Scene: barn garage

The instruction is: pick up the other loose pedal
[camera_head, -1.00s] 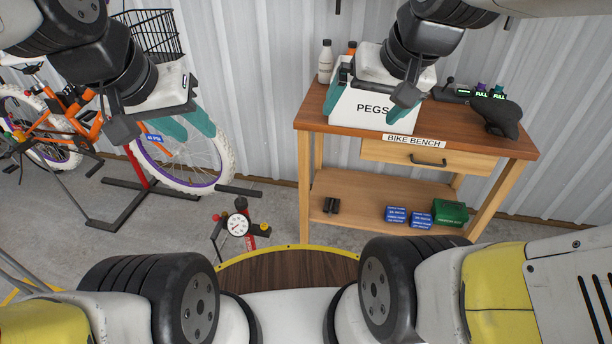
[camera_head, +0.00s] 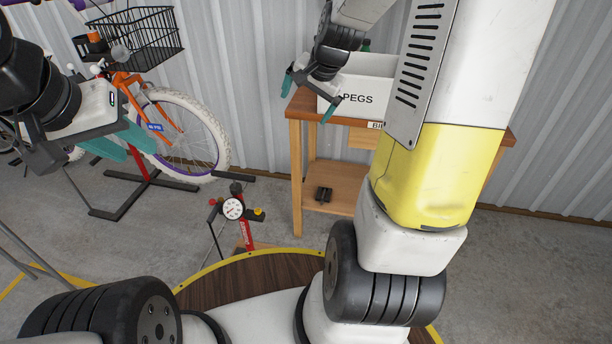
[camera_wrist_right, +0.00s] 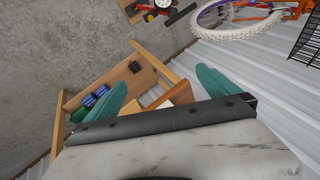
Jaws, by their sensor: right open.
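A small black loose pedal (camera_head: 323,194) lies on the lower shelf of the wooden bench (camera_head: 293,165). In the right wrist view the pedal (camera_wrist_right: 135,67) shows on the shelf beyond the fingers. My right gripper (camera_head: 307,98) is open and empty, beside the left front of the PEGS box, above and apart from the pedal. Its teal fingers (camera_wrist_right: 156,82) stand wide apart in the wrist view. My left gripper (camera_head: 138,152) hangs at the left in front of the bike wheel, far from the pedal. Whether its fingers are closed is unclear.
The white PEGS box (camera_head: 385,70) stands on the bench top. My right arm hides much of the bench. Blue boxes (camera_wrist_right: 96,97) lie farther along the shelf. A gauge (camera_head: 233,208) on a red stand is left of the bench. An orange bike (camera_head: 135,90) stands behind.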

